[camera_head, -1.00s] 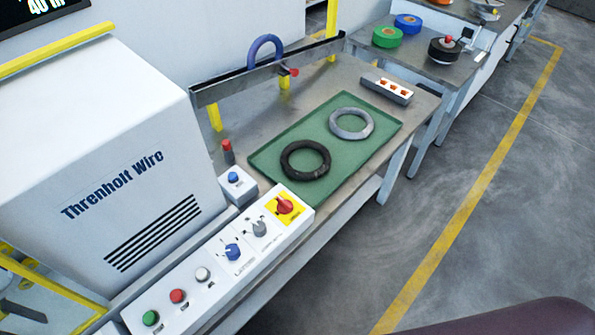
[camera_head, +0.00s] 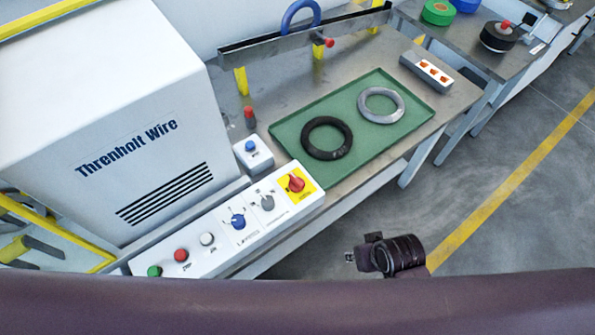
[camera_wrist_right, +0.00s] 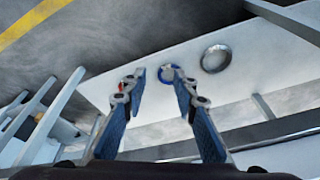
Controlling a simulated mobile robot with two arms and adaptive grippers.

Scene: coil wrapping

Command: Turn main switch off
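The main switch (camera_head: 296,184), a red rotary knob on a yellow plate, sits at the right end of the white control panel (camera_head: 190,252) in the head view. Its knob stands clear, with nothing touching it. In the right wrist view my right gripper (camera_wrist_right: 157,82) is open, with its two fingers apart and nothing between them. The switch is not recognisable in that view. The gripper fingers do not show in the head view. My left gripper is not in view.
The panel also carries a blue knob (camera_head: 238,221), a grey knob (camera_head: 267,202) and several buttons. A green mat (camera_head: 352,128) with black and grey coils lies behind.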

